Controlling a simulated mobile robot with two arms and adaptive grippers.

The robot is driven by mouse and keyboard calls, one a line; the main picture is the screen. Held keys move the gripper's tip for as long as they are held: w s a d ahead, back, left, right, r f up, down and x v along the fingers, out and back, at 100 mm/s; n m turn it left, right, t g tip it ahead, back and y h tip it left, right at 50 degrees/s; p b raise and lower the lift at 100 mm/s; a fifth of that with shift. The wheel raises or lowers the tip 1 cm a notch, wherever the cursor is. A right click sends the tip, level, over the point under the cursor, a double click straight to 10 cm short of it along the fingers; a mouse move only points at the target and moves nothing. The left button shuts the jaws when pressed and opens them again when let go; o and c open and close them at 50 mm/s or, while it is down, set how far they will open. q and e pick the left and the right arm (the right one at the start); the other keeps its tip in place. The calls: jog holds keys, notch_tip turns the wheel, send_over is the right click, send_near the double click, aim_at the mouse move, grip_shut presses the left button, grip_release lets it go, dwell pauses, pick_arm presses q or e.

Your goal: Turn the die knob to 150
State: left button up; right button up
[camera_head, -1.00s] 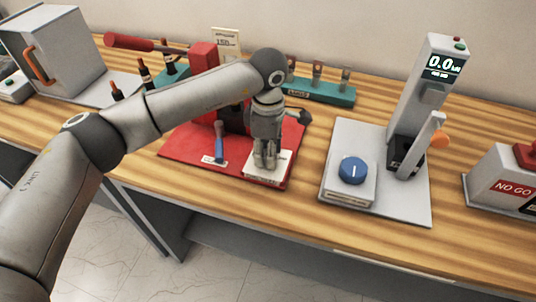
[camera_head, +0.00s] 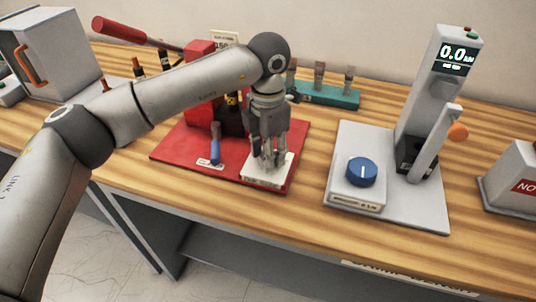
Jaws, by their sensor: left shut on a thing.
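My left gripper (camera_head: 268,165) points down over a white labelled plate (camera_head: 264,177) at the front right of the red press base (camera_head: 180,148). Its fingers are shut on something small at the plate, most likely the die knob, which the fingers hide. No number setting can be read there. A blue round knob (camera_head: 361,172) with a white pointer mark sits on the grey tester base (camera_head: 418,207) to the right, apart from the gripper. My right gripper is not in view.
A blue-handled lever (camera_head: 215,145) stands left of the gripper. The red press (camera_head: 200,85) with its long red handle (camera_head: 124,31) is behind. The tester column (camera_head: 436,85) reads 0.0. A teal rack (camera_head: 330,95) stands at the back. Bare wood lies between press and tester.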

pick_arm(q)
jog(key=shift+n, duration=0.4)
jog(key=o, duration=1)
jog(key=shift+o, duration=0.2)
jog(key=shift+r, duration=0.1)
notch_tip(320, 180, up, 12)
